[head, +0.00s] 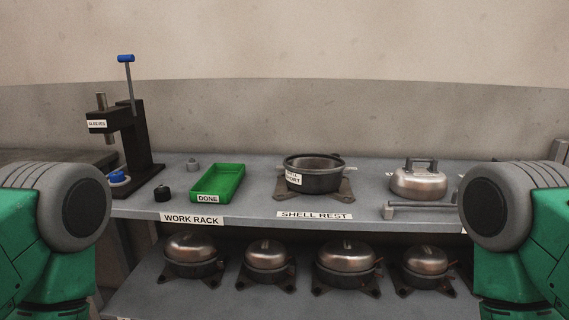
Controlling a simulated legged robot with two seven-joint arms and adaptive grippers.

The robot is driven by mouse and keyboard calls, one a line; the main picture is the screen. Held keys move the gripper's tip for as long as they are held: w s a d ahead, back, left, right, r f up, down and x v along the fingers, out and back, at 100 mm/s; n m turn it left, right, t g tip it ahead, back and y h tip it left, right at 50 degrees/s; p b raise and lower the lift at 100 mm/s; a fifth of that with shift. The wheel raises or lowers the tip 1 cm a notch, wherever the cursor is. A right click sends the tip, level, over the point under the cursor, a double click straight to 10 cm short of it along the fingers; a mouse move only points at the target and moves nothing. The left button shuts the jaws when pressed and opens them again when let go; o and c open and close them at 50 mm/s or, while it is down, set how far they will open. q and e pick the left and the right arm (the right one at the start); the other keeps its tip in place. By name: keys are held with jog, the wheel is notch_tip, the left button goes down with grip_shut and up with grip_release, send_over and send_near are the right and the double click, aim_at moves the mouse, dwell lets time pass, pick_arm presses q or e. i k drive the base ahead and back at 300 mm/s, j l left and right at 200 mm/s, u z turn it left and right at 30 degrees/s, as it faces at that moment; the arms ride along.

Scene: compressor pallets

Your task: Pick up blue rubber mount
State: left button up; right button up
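A small blue piece (117,176) with a pale rim lies at the foot of the black press (137,140), at the left end of the upper shelf. It is too small for me to tell whether it is the blue rubber mount. A small black knob-like piece (162,193) and a small grey one (192,164) stand on the shelf between the press and the green tray (238,183). Only green and grey links of my arms show at the left and right edges. Neither gripper is in view.
The open green tray, marked DONE, looks empty. A dark pot-like shell (315,178) sits on a bracket mid-shelf. A silver dome (418,182) stands at right behind a grey bar (422,205). Several domed compressors (345,262) stand on the lower shelf (215,302).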

aim_at(117, 176)
jog(key=u, duration=1.05)
jog(key=i+z, duration=0.25)
jog(key=i+j+z, duration=0.15)
jog(key=z, duration=0.15)
